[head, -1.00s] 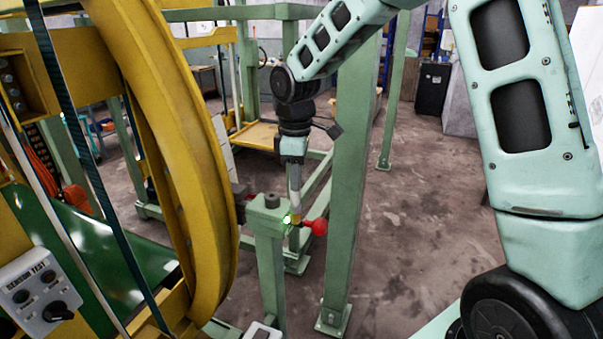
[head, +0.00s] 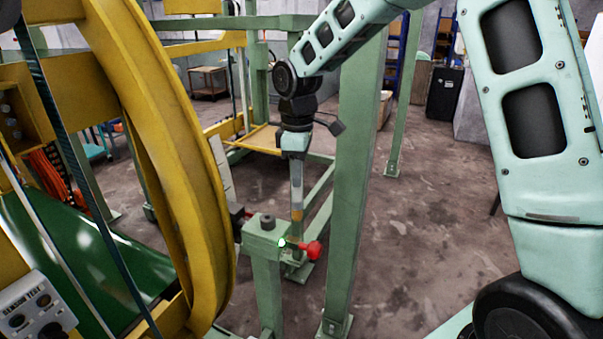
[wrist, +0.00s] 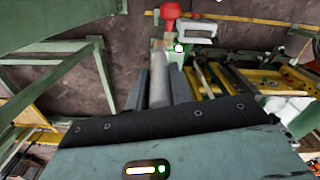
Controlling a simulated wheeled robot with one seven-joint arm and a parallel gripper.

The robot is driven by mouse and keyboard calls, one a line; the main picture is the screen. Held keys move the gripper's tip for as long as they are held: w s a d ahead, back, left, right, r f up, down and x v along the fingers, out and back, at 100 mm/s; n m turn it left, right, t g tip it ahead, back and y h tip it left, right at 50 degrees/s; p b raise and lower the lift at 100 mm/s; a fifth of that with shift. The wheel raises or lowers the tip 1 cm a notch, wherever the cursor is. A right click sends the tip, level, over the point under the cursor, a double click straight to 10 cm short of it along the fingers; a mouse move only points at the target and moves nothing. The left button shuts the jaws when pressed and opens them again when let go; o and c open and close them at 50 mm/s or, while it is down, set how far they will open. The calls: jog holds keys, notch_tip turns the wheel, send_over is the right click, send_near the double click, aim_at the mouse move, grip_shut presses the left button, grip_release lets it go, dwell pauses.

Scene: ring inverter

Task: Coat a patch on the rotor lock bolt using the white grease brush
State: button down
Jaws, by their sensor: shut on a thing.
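The rotor lock is a green post with a block on top (head: 266,236), beside the yellow rotor rim. A red knob (head: 313,250) sticks out on its right, near a glowing green spot; I cannot clearly make out the bolt's shaft. My gripper (head: 296,178) points down just above and right of the block. It is shut on the grease brush (head: 297,200), a slim pale stick with a tan band low down, held upright. The tip looks apart from the knob. In the wrist view the brush (wrist: 159,88) lies between the fingers, with the red knob (wrist: 171,11) beyond.
The yellow rotor rim (head: 190,190) stands close on the left. A thick green column (head: 352,180) stands right of my gripper. A grey switch box (head: 35,308) is at lower left. Bare floor (head: 430,220) is open to the right.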

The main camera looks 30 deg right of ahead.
notch_tip(320, 180, up, 3)
jog(key=shift+f+p, duration=0.2)
jog(key=shift+p, duration=0.6)
dwell(0.4)
